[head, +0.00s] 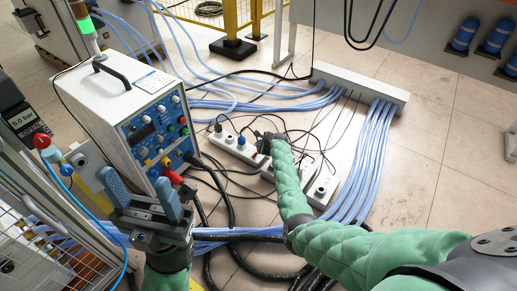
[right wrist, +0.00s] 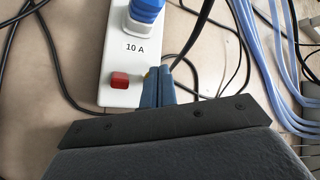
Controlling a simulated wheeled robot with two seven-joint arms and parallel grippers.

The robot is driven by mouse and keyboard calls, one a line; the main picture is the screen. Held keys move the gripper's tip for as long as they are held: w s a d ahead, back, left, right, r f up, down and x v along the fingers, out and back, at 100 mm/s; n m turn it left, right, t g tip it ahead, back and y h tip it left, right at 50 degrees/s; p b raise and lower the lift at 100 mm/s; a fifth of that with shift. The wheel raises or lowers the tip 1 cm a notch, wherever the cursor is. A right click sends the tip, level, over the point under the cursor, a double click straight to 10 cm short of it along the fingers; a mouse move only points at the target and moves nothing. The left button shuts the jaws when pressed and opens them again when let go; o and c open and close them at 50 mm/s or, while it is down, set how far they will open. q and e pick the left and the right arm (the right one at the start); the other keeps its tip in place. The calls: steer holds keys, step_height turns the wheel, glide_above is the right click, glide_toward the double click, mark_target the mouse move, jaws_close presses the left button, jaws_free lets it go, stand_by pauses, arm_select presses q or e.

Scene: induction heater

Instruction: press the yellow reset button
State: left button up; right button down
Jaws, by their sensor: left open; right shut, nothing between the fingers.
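A white power strip (right wrist: 112,97) labelled "10 A" fills the middle of the right wrist view, with a red switch (right wrist: 120,80) and a blue plug (right wrist: 146,10). A small yellow spot, likely the yellow reset button (right wrist: 147,74), shows at the left edge of my right gripper's fingertips (right wrist: 158,72); the fingers hide most of it. Whether they touch it I cannot tell. My right gripper (head: 265,137) is shut and empty, over the strip (head: 237,147) in the head view. My left gripper (head: 150,195) is open and empty, before the heater's front panel.
The induction heater (head: 120,95) with knobs and a red-handled connector stands left. Black cables and blue hoses (head: 365,165) cross the floor around the strips. A second strip section (head: 322,187) lies right of my right forearm. The floor at right (head: 420,180) is clear.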

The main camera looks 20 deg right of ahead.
steer(key=shift+f, duration=0.5)
stand_by(0.5)
steer(key=shift+f+b, duration=0.3)
steer(key=shift+b, duration=0.05)
stand_by(0.3)
steer(key=shift+r, duration=0.1)
steer(key=shift+r+p, duration=1.3)
steer(key=shift+p, duration=0.2)
step_height(320, 180, up, 5)
steer(key=p, duration=0.5)
stand_by(0.6)
